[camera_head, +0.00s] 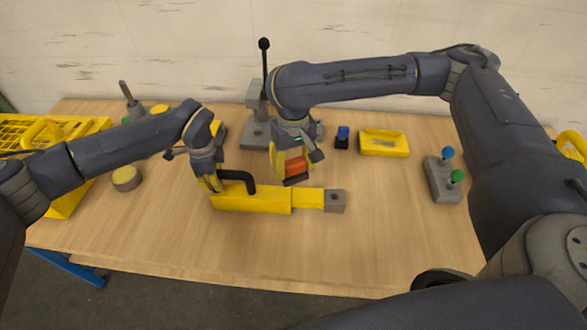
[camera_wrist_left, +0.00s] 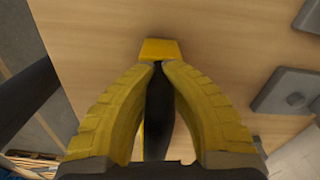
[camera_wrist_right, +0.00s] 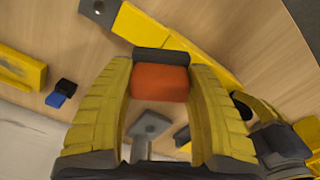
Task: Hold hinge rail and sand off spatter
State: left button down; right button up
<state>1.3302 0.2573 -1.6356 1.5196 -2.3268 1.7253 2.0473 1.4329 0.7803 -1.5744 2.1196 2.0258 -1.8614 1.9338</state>
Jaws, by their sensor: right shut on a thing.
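The hinge rail is a long yellow bar (camera_head: 252,198) lying on the table, with a narrower yellow length and a grey block (camera_head: 335,201) at its right end. A bent black handle (camera_head: 243,178) rises from its left part. My left gripper (camera_head: 216,184) is at this handle; in the left wrist view its fingers (camera_wrist_left: 158,64) close around the black handle (camera_wrist_left: 158,110). My right gripper (camera_head: 293,172) is shut on a sanding block, orange with a dark grey face (camera_wrist_right: 160,82), just above the rail's right half. Whether the block touches the rail is unclear. No spatter is distinguishable.
A grey stand (camera_head: 256,133) with a black-knobbed lever is behind the rail. A blue-and-black piece (camera_head: 342,138), a yellow tray (camera_head: 384,152) and a grey base with blue and green knobs (camera_head: 443,182) are to the right. A yellow crate (camera_head: 62,207) is left. The front table is clear.

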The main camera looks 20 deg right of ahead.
dwell(0.3)
pick_arm(q)
jog(key=c, duration=1.5)
grip_release()
jog(key=shift+r, duration=0.15)
